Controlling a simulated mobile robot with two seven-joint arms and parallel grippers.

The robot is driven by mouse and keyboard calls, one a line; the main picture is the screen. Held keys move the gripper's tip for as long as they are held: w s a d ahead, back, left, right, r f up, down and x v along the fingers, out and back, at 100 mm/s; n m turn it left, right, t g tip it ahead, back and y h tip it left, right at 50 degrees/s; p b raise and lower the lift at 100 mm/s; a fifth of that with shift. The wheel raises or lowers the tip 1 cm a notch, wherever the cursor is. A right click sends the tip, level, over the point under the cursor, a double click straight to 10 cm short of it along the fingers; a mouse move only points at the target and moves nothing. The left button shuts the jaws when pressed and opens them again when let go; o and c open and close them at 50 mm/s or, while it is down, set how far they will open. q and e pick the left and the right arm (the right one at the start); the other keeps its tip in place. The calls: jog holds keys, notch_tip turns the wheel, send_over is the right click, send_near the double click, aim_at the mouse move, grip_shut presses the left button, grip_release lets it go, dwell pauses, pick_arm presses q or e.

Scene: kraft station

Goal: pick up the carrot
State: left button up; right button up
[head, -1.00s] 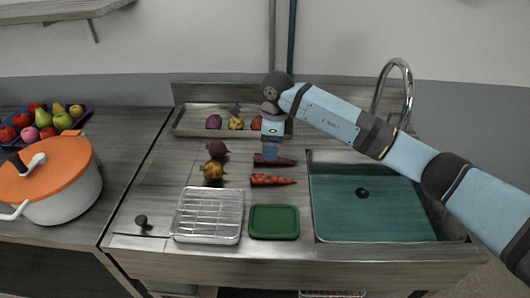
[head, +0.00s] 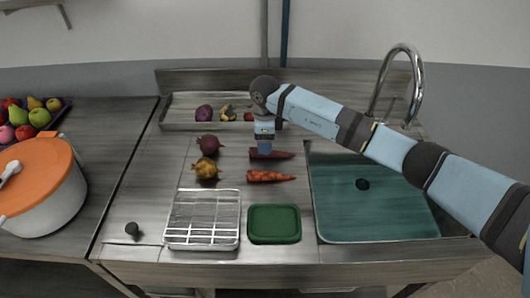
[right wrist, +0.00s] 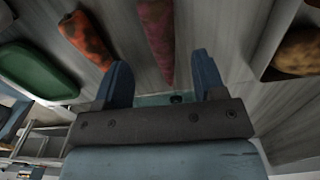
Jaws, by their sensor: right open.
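Two carrots lie on the steel counter left of the sink: an orange one with dark patches (head: 270,176) and, behind it, a dark red-purple one (head: 280,156). My right gripper (head: 264,151) points down at the left end of the dark carrot and hides part of it. In the right wrist view the gripper (right wrist: 162,78) is open and empty. The dark carrot (right wrist: 157,32) points towards the gap between the fingers; the orange carrot (right wrist: 86,38) lies outside, to the left. I cannot tell the exact height above the counter. My left gripper is out of view.
The sink (head: 375,205) with its tall faucet (head: 415,85) is at right. A green tray (head: 274,224) and a wire rack (head: 203,219) stand in front. Beets (head: 208,145) (head: 206,169) lie left of the carrots. A metal tray with vegetables (head: 180,112) stands behind.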

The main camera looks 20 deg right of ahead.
aim_at(273, 153)
notch_tip(273, 153, down, 5)
jog(key=shift+w+f+p, duration=0.1)
jog(key=shift+p, duration=0.4)
jog(key=c, duration=1)
